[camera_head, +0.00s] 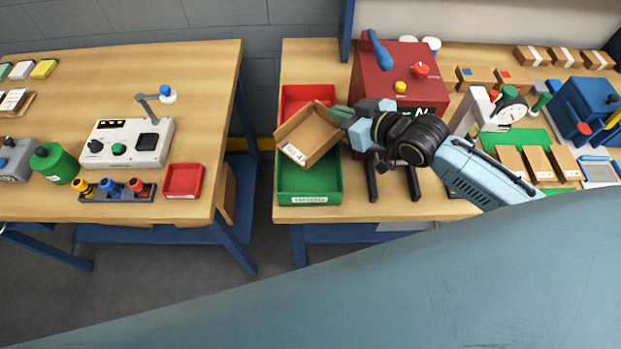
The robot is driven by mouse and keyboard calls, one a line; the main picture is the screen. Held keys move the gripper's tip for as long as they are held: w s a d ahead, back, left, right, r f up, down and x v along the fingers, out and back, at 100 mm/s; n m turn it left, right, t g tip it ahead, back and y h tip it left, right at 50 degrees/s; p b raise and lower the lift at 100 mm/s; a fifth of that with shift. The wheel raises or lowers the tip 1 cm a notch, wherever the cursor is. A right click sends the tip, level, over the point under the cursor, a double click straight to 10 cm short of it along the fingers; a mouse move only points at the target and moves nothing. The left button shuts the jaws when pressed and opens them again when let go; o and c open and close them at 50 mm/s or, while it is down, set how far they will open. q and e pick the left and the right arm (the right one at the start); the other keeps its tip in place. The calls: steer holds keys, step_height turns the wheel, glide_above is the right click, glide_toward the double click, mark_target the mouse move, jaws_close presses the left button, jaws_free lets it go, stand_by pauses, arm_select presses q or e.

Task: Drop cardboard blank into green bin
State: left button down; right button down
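The cardboard blank (308,137) is a brown, shallow open tray shape with a white label on its front side. It is tilted and lies over the back part of the green bin (310,190), overlapping the red bin behind it in the picture. My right gripper (338,114) comes in from the right and its fingers are closed at the blank's right edge, holding it. The green bin has a white label on its front; the part of its inside that shows is empty. Its back part is hidden by the blank. My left gripper is not in view.
The red bin (306,93) stands directly behind the green bin. A red machine (392,77) with a blue lever stands behind my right gripper. A scale (508,108) and flat brown cartons (537,163) are to the right. A gap separates the left table (200,110).

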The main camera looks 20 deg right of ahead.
steer(key=c, duration=1.6)
jaws_free()
steer(key=v, duration=1.3)
steer(key=shift+s+d, duration=0.1)
steer(key=shift+s, duration=0.05)
